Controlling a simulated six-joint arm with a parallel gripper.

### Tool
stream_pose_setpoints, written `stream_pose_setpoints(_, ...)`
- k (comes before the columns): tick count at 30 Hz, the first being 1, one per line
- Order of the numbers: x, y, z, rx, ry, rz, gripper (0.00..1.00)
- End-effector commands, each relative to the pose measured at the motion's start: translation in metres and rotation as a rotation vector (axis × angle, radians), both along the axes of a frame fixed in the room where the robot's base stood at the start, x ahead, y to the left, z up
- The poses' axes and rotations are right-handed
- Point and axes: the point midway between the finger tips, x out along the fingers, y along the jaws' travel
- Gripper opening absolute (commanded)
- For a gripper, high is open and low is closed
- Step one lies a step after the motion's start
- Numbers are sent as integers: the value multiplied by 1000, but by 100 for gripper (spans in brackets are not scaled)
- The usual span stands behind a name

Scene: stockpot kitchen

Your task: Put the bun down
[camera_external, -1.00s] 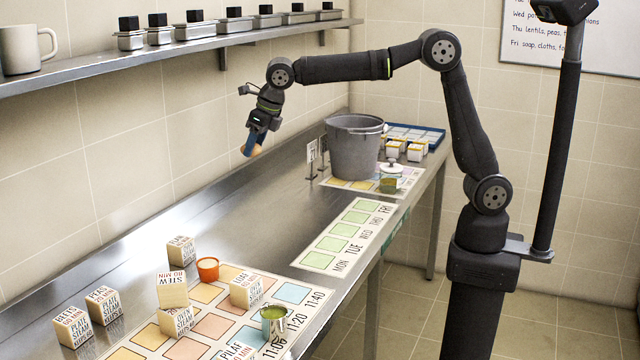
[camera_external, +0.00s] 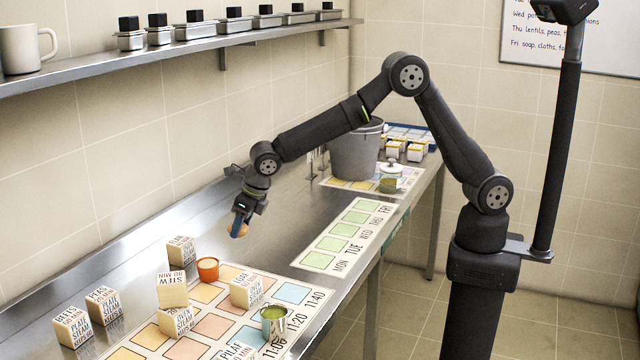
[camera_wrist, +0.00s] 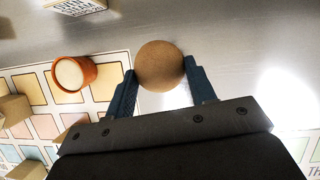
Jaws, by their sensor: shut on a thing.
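My gripper (camera_external: 238,226) is shut on the bun (camera_external: 242,231), a small round tan-brown thing. In the external view it is above the bare steel counter (camera_external: 262,255), behind the orange cup; its exact height is hard to tell. In the wrist view the bun (camera_wrist: 160,66) sits between the two blue fingertips of my gripper (camera_wrist: 160,78). The fingers touch it on both sides.
An orange cup (camera_external: 208,269) stands at the coloured time mat's (camera_external: 318,293) far edge. Several labelled wooden blocks (camera_external: 181,251) stand on and around the mat. A weekday strip (camera_external: 347,237) lies to the right. A grey stockpot (camera_external: 352,155) stands farther back.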

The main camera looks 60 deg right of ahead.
Motion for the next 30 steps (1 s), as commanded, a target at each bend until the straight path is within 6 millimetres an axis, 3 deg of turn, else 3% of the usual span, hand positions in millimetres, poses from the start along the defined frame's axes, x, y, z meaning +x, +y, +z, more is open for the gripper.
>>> stream_pose_setpoints(3,0,19,-11,-1,0,2,28)
stream_pose_setpoints(7,0,27,-16,0,0,0,28)
stream_pose_setpoints(18,0,27,-56,-1,0,1,28)
stream_pose_setpoints(29,-1,27,-60,-1,1,0,28)
stream_pose_setpoints(30,0,27,-59,-1,0,0,58)
